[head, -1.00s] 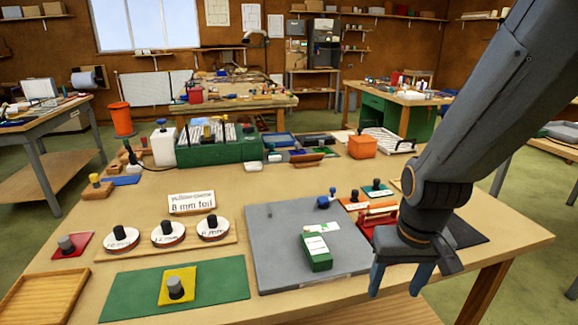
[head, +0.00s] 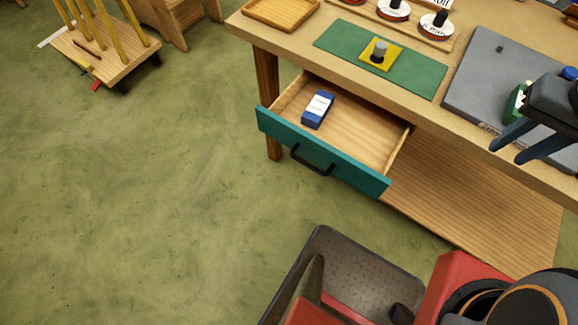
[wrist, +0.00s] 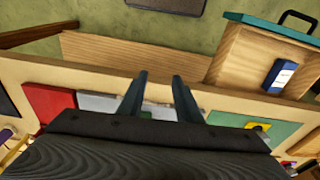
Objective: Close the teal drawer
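The teal drawer (head: 325,155) is pulled out from under the bench in the head view. Its teal front has a dark bar handle (head: 312,162). A blue box with a white label (head: 318,110) lies inside at the left. My gripper (head: 505,150) is at the right, by the bench's front edge, to the right of the drawer and apart from it. Its two blue fingers are spread with nothing between them. In the wrist view, my gripper (wrist: 158,82) points toward the bench edge, and the open drawer (wrist: 255,62) is at the upper right with its handle (wrist: 298,18).
The bench top (head: 300,50) holds a green mat (head: 340,52) with a yellow piece (head: 380,54), a wooden tray (head: 281,10) and a grey board (head: 475,85). A wooden lower shelf (head: 480,200) lies right of the drawer. Green floor before the drawer is clear.

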